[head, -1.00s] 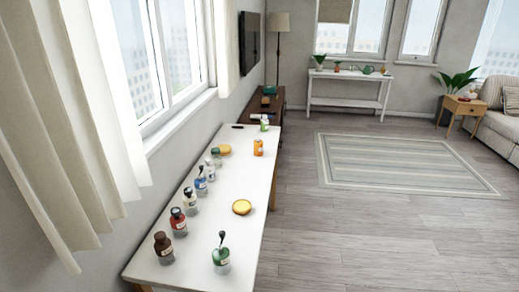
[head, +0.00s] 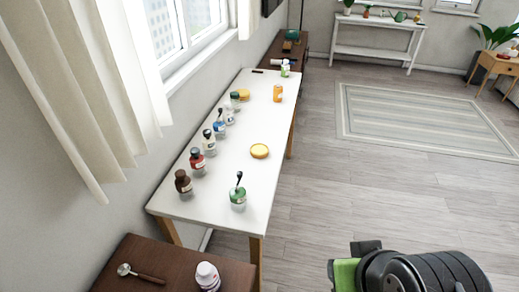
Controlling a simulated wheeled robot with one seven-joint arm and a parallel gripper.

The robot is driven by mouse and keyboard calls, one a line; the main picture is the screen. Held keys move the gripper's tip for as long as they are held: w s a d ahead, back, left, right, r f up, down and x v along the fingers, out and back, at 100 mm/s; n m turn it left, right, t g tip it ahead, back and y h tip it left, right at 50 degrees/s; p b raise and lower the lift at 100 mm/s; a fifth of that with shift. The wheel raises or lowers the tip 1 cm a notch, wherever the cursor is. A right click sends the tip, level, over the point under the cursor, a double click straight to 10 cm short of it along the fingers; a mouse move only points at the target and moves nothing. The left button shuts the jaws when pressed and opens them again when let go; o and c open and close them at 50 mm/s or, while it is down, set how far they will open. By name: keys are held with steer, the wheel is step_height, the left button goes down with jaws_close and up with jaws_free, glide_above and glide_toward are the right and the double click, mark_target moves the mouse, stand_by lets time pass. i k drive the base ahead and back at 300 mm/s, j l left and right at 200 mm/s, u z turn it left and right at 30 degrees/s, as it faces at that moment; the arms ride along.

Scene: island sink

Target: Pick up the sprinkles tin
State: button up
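I cannot pick out a thing clearly marked as the sprinkles tin. A round yellow tin-like object (head: 259,151) lies on the white table (head: 236,172), near its right edge. A similar yellow round object (head: 242,95) is farther back among the bottles. My gripper's fingers are not in view. A black and green part, probably of my arm, shows at the bottom right, apart from both tables.
A row of small bottles (head: 197,160) lines the white table's window side. A green jar with a black top (head: 238,197) is at its near end, an orange bottle (head: 278,93) at the far right. A spoon (head: 140,273) lies on the brown table.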

mark_target(278, 92)
steer(key=l+u, duration=0.15)
steer(key=l, duration=0.2)
steer(key=i+l+u, duration=0.45)
steer(key=l, duration=0.15)
steer(key=i+l+u, duration=0.1)
steer(key=l+u, duration=0.15)
steer(key=l, duration=0.2)
steer(key=i+l+u, duration=0.1)
steer(key=l+u, duration=0.15)
steer(key=l, duration=0.2)
steer(key=i+l+u, duration=0.1)
steer(key=l+u, duration=0.2)
steer(key=l, duration=0.2)
steer(key=i+l+u, duration=0.45)
steer(key=l, duration=0.15)
steer(key=i+l+u, duration=0.2)
steer(key=l, duration=0.15)
steer(key=i+l+u, duration=0.2)
steer(key=l, duration=0.2)
steer(key=i+l, duration=0.3)
steer(key=i, duration=0.2)
steer(key=i+u, duration=0.05)
